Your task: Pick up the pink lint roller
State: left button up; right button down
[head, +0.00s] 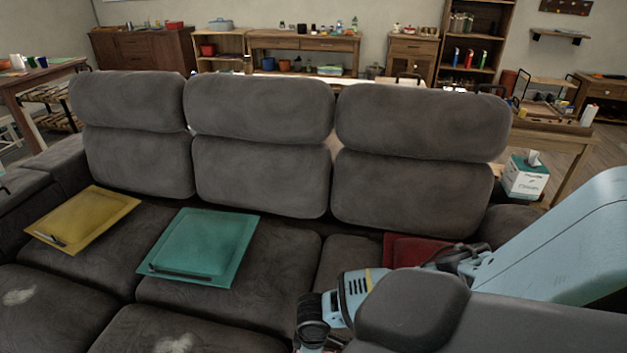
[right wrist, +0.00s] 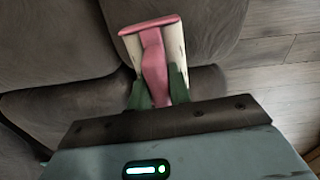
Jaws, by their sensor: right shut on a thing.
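The pink lint roller (right wrist: 153,62) is in the right wrist view, with its wide pink end at the top and its narrower part running down between the fingers. My right gripper (right wrist: 155,48) is shut on it, with one finger on each side. The dark grey sofa seat lies behind it; I cannot tell whether the roller touches the sofa. In the head view my right arm comes in from the right and its wrist (head: 312,328) reaches the bottom edge, where the gripper and roller are mostly cut off. My left gripper is not in view.
The grey sofa (head: 260,165) fills the middle. A yellow folder-like item (head: 85,215) and a teal one (head: 205,240) lie on its seats, and a red item (head: 405,248) lies partly behind my arm. A tissue box (head: 525,178) stands at the right. Wooden floor (right wrist: 285,75) shows beside the sofa.

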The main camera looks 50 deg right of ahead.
jog(key=shift+r, duration=0.9)
jog(key=s+a+r+p, duration=0.1)
jog(key=s+a, duration=0.7)
jog(key=s, duration=0.5)
jog(key=shift+s+a+r+p, duration=0.25)
jog(key=shift+a+p, duration=0.1)
jog(key=shift+a, duration=0.05)
